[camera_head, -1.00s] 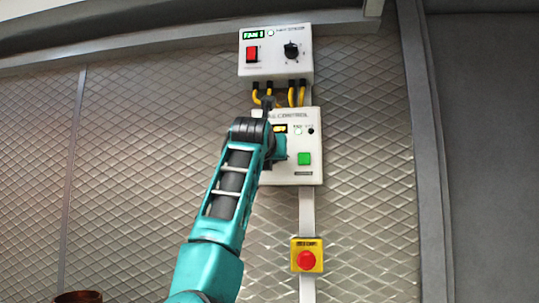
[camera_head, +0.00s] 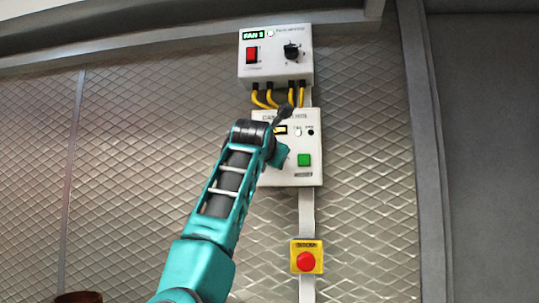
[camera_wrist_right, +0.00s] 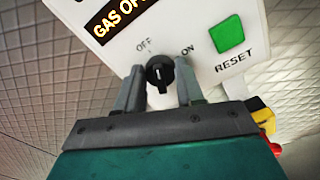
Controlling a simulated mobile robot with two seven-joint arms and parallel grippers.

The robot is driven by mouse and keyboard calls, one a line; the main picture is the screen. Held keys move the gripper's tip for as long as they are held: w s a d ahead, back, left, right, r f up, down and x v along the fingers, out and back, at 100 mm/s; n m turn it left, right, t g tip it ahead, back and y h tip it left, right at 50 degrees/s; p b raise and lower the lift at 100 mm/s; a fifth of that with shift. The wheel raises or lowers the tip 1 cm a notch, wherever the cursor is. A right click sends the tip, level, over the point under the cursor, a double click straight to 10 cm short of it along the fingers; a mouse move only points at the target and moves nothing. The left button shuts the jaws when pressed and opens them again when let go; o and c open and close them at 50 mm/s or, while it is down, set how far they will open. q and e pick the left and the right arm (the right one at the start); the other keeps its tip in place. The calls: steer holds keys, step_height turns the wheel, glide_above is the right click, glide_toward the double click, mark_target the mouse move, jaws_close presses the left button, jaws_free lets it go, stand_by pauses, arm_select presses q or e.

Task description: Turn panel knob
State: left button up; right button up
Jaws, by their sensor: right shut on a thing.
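The black panel knob (camera_wrist_right: 159,74) sits on the white gas control panel (camera_head: 313,172), between OFF and ON marks. Its white line points roughly upward in the right wrist view, between the two marks. My right gripper (camera_wrist_right: 158,82) has one finger on each side of the knob and is shut on it. In the head view my right arm covers the knob and the gripper's fingertips. An amber display (camera_wrist_right: 122,15) on the panel reads "GAS OF", cut off at the frame edge. My left gripper is not in view.
A green RESET button (camera_wrist_right: 228,35) is close to the right finger. Above is a fan box (camera_head: 272,68) with a red switch and black knob, with yellow cables (camera_head: 292,95) below it. A yellow box with a red button (camera_head: 306,260) is lower down.

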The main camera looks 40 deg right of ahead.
steer(key=shift+s+d+f+m+p, duration=0.1)
steer(key=shift+m+p, duration=0.4)
steer(key=shift+m, duration=2.75)
steer(key=shift+s+m+p, duration=0.1)
steer(key=shift+m+p, duration=0.35)
steer(key=shift+m, duration=2.8)
steer(key=shift+w+m, duration=0.1)
steer(key=shift+m, duration=0.2)
steer(key=o, duration=1)
